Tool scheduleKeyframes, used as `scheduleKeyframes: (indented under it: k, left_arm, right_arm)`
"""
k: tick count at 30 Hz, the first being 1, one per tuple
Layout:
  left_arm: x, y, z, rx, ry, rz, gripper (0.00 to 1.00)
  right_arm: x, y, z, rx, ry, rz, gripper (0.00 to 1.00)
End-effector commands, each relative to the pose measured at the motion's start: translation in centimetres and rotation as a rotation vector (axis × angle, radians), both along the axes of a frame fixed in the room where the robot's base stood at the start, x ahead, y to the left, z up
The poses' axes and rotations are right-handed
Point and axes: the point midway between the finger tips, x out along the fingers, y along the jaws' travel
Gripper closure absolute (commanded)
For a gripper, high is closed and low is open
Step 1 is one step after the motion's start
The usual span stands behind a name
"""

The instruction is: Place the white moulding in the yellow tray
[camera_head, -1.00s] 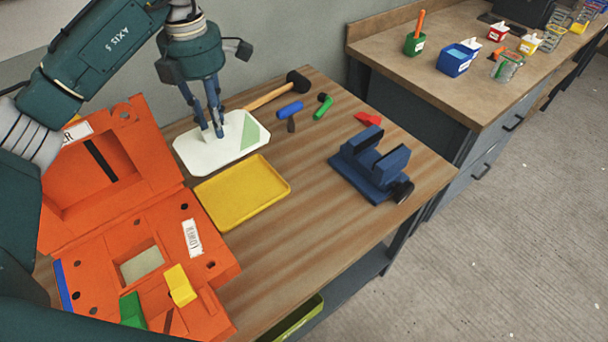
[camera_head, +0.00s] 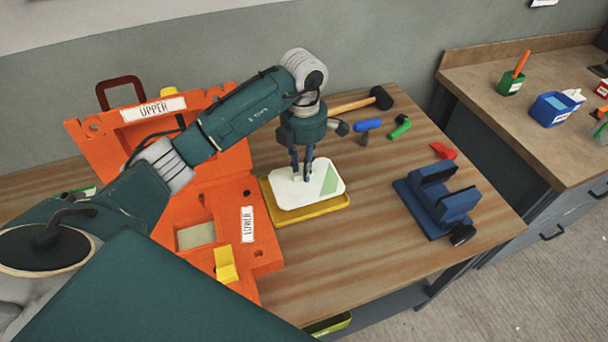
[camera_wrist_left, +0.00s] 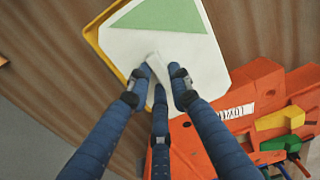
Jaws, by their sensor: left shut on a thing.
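The white moulding (camera_head: 310,186) is a flat plate with cut corners, a green patch and a small raised grip. In the head view it lies over the yellow tray (camera_head: 300,215), whose front and right rim show around it. My left gripper (camera_head: 303,178) points down and is shut on the moulding's raised grip. In the left wrist view the gripper (camera_wrist_left: 158,82) closes on that grip, and the moulding (camera_wrist_left: 185,52) covers most of the tray (camera_wrist_left: 92,32). I cannot tell whether the moulding touches the tray floor. My right gripper is not in view.
The orange mould, with its upper half (camera_head: 150,125) and lower half (camera_head: 215,225), stands left of the tray. A mallet (camera_head: 365,102), small tools and a blue vice (camera_head: 438,200) are behind and to the right. Bare table lies in front of the tray.

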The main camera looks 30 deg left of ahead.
Motion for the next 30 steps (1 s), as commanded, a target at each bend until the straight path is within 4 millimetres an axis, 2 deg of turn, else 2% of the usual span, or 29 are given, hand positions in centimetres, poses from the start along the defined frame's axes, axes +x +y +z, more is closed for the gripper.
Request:
scheduleKeyframes:
  k: [9, 21, 22, 24, 30]
  left_arm:
    - [-0.1, -0.1, -4.0, -0.001, 0.001, 0.0, 1.0]
    - [0.0, 0.0, -4.7, 0.001, -0.001, 0.0, 1.0]
    - [0.0, 0.0, -4.6, 0.001, -0.001, 0.0, 0.77]
    - [0.0, 0.0, -4.6, 0.0, 0.0, 0.0, 0.63]
    - [0.0, 0.0, -4.6, 0.0, 0.0, 0.0, 0.62]
  right_arm:
    - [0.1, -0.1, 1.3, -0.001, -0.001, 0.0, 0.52]
    - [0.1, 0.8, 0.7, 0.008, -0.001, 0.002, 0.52]
    - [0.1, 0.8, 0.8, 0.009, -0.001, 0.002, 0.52]
    - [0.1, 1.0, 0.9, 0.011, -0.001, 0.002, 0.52]
    - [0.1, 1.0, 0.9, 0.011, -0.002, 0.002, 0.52]
